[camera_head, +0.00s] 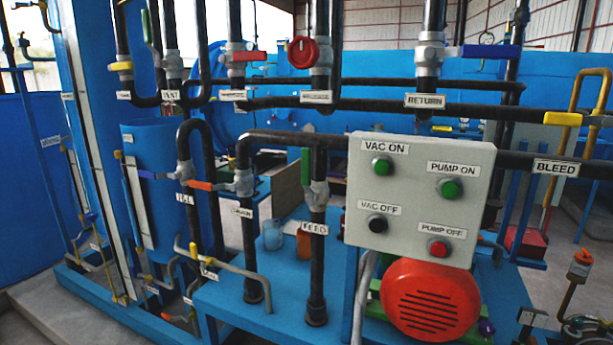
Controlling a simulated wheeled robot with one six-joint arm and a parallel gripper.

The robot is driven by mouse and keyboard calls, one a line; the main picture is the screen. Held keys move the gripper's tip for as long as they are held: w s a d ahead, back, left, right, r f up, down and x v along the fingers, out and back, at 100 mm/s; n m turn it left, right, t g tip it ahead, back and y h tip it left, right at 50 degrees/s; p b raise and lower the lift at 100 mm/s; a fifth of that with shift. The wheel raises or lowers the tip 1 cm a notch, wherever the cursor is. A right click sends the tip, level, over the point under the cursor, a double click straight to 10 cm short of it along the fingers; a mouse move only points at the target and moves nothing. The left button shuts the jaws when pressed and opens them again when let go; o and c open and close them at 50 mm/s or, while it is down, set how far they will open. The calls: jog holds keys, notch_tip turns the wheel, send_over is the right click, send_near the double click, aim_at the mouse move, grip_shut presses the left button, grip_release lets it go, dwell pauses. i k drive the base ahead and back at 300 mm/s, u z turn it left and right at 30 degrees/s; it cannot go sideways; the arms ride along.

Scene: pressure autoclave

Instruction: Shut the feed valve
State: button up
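The feed valve (318,192) sits on a black vertical pipe left of the grey control box. Its green lever handle (305,166) points upright, in line with the pipe. A white label reading FEED (314,228) is on the pipe just below the valve. The pipe runs down to a flange on the blue base. My gripper is not in view.
The control box (420,200) with pump and vacuum buttons stands close on the right, above a red motor cover (430,300). An orange-handled valve (243,182) is close on the left. A horizontal black pipe (280,138) crosses above. Other labelled valves line the top.

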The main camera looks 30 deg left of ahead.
aim_at(305, 152)
jog(key=k, duration=0.5)
jog(key=u, duration=1.5)
jog(key=i, duration=1)
jog(key=z, duration=1.25)
